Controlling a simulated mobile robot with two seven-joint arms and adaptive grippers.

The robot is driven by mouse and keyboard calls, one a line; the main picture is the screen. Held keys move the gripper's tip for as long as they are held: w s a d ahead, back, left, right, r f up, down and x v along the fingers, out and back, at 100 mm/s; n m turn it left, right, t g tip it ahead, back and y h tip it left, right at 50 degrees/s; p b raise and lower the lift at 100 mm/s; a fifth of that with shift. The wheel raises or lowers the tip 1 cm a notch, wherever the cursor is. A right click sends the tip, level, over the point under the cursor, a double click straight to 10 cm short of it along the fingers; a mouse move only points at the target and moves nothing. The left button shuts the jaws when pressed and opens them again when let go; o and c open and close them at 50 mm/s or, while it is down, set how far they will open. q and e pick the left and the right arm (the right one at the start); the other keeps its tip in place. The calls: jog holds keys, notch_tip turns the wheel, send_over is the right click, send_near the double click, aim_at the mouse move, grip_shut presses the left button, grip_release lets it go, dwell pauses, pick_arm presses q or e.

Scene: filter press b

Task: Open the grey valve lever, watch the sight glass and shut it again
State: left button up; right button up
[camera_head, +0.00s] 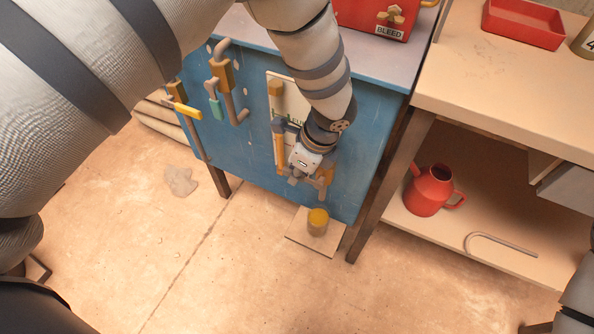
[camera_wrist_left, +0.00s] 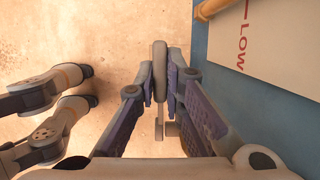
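The grey valve lever (camera_wrist_left: 159,72) stands between the two fingers of my left gripper (camera_wrist_left: 160,88) in the left wrist view. The finger pads press against it from both sides. In the head view the left gripper (camera_head: 306,168) is in front of the blue cabinet (camera_head: 245,160), low on its front face, and hides the lever. A cream plate (camera_wrist_left: 270,45) marked LOW is beside it in the wrist view. A yellow-brown tube (camera_wrist_left: 212,8) runs along the plate; I cannot tell whether it is the sight glass. My right gripper is not clearly in view.
Other valves and pipes (camera_head: 222,85) are on the cabinet's left part, one with a yellow handle (camera_head: 187,111). A red watering can (camera_head: 430,190) is on the bench's lower shelf. The floor at left is mostly free.

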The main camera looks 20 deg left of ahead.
aim_at(311, 180)
pick_arm(q)
jog(key=shift+o, duration=0.8)
jog(key=v, duration=1.2)
jog(key=s+f+n+g+h+p, duration=0.25)
jog(key=s+f+n, duration=0.35)
jog(key=s+f, duration=0.6)
jog(key=s+a+n, duration=0.3)
jog(key=s+n, duration=0.1)
jog(key=s, duration=0.4)
jog(key=s+a+n+p, duration=0.1)
jog(key=s+n, duration=0.3)
jog(key=s, duration=0.4)
jog(key=s+a+n+p, duration=0.1)
jog(key=s+a+n, duration=0.3)
jog(key=s, duration=0.5)
jog(key=shift+a+f+n+h, duration=0.3)
jog(key=shift+f+n+h, duration=0.05)
jog(key=shift+n, duration=0.15)
pick_arm(e)
jog(key=w+r+t, duration=0.2)
jog(key=w+r, duration=0.3)
